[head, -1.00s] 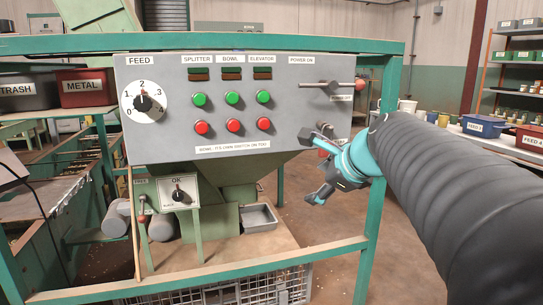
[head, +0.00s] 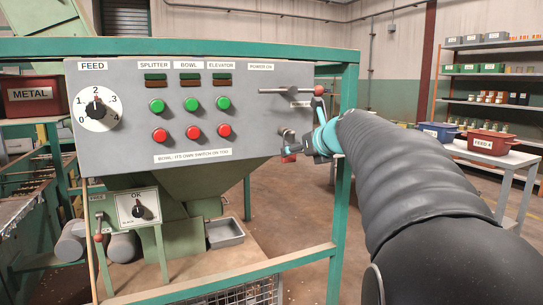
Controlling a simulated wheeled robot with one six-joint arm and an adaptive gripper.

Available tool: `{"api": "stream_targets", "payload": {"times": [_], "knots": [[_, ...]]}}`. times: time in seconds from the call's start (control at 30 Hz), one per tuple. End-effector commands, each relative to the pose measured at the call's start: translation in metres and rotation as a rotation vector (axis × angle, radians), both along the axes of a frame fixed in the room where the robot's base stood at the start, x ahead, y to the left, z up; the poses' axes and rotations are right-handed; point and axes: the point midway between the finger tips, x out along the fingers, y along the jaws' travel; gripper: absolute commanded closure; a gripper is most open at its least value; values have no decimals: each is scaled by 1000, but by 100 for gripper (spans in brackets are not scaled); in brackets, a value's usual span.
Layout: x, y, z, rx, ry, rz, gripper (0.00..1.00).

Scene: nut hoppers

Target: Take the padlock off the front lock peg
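A small red padlock (head: 288,157) hangs at the lower right edge of the grey control panel (head: 230,150), partly hidden by my gripper. The peg it hangs from is too small and covered to make out clearly. My gripper (head: 304,124), teal and black, is just right of the padlock at the panel's right edge. Its fingers look spread, one pointing up and one reaching left near the padlock. I see nothing held between them, and I cannot tell whether a finger touches the padlock.
A red-tipped power handle (head: 290,91) sticks out just above my gripper. A green frame post (head: 342,220) stands close below my arm. A side table (head: 490,157) with a red bin (head: 490,141) stands to the right. Open floor lies behind.

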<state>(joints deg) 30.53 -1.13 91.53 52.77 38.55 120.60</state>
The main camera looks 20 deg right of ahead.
Motion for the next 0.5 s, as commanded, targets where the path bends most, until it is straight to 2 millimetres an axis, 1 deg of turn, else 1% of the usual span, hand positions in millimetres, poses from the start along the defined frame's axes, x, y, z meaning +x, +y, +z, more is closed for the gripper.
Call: {"api": "stream_targets", "payload": {"times": [0.03,0.27,0.37,0.5], "knots": [[4,1,-2,-1,0,1,27],[14,2,-6,-2,0,1,27],[23,4,-12,-2,1,3,27],[42,6,-20,-1,1,1,27]]}}
